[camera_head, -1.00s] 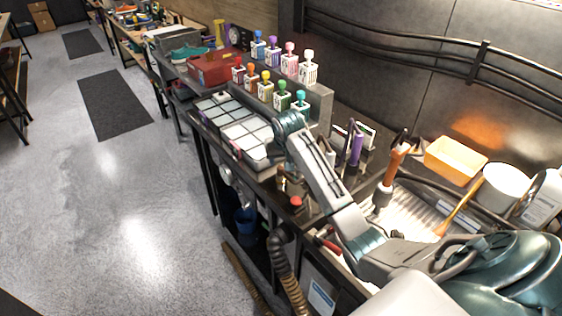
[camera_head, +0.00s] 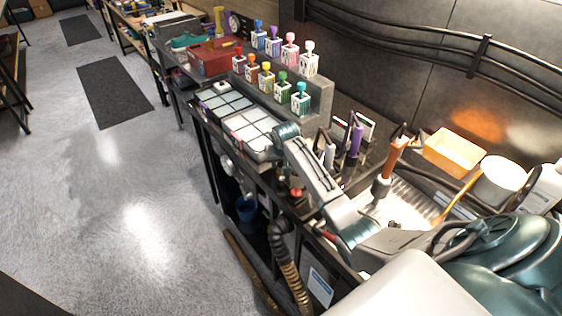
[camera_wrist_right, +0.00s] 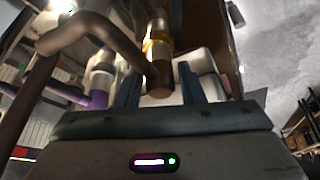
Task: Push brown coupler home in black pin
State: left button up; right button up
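In the right wrist view, the two blue-grey fingers of my right gripper (camera_wrist_right: 160,98) stand apart. I cannot clearly make out the black pin. My left gripper is not in view.
A dark curved tube (camera_wrist_right: 85,35) passes close to the left finger in the wrist view. In the head view, bottles on a grey stand (camera_head: 318,95), a compartment tray (camera_head: 250,130), an orange-handled tool (camera_head: 395,158) and an orange bin (camera_head: 455,150) crowd the bench. The floor at left is open.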

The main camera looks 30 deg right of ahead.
jog(key=c, duration=0.6)
jog(key=shift+o, duration=0.8)
jog(key=shift+c, duration=0.6)
jog(key=shift+r, duration=2.5)
jog(key=shift+r, duration=0.1)
jog(key=shift+r, duration=2.9)
